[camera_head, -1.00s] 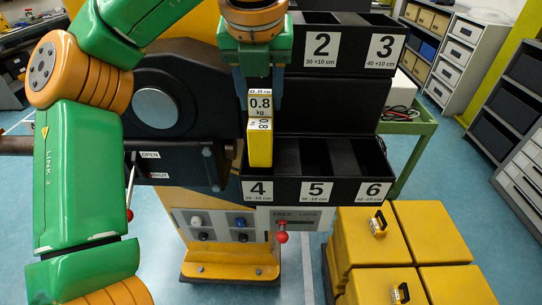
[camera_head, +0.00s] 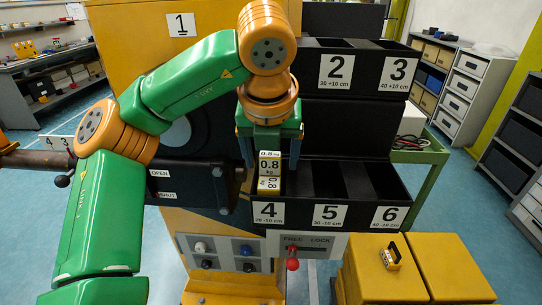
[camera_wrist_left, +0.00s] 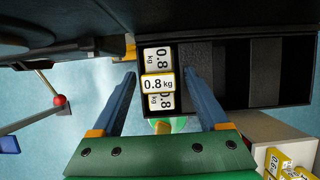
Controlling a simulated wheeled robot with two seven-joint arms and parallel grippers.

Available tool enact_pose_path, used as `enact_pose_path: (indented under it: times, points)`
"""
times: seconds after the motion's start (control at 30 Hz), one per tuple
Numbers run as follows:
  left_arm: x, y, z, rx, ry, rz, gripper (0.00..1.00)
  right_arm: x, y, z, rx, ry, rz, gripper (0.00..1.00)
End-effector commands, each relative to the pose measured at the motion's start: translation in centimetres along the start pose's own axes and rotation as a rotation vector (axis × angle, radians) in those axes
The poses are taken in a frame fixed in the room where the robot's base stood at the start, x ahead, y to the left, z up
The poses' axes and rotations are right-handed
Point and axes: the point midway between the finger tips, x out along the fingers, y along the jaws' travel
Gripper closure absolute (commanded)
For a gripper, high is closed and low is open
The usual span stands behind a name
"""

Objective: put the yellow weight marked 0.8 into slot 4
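The yellow weight (camera_head: 269,172) with white 0.8 kg labels stands in slot 4 (camera_head: 268,212), the left compartment of the lower black rack. Its upper part shows above the front wall; its lower part is hidden. In the left wrist view the weight (camera_wrist_left: 158,84) lies between the fingers, with a gap on both sides. My left gripper (camera_head: 270,158) is open around the top of the weight, pointing down. It also shows in the left wrist view (camera_wrist_left: 160,85). My right gripper is not in view.
Slots 5 (camera_head: 329,215) and 6 (camera_head: 389,216) beside it look empty. The upper rack with slots 2 (camera_head: 337,70) and 3 (camera_head: 398,70) stands above and behind. A red-knobbed lever (camera_head: 292,263) sits below the rack. Yellow blocks (camera_head: 385,270) stand at front right.

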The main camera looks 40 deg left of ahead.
Motion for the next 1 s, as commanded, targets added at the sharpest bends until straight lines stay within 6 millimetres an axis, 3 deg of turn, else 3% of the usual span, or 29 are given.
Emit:
enact_pose_path:
  times: [0.17,0.5,0.6,1.0]
  points:
    - [-1.3,0.0,0.1,0.001,-0.003,-0.002,0.23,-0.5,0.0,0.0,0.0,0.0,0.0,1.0]
    - [-9.8,0.0,0.3,-0.002,-0.006,-0.001,0.23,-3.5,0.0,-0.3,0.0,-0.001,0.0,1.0]
    - [-11.4,0.0,0.2,0.0,-0.004,-0.001,0.23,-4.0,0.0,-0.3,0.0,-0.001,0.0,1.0]
    - [-12.1,0.0,0.0,0.001,0.0,0.0,0.23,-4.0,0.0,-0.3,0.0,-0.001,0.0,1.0]
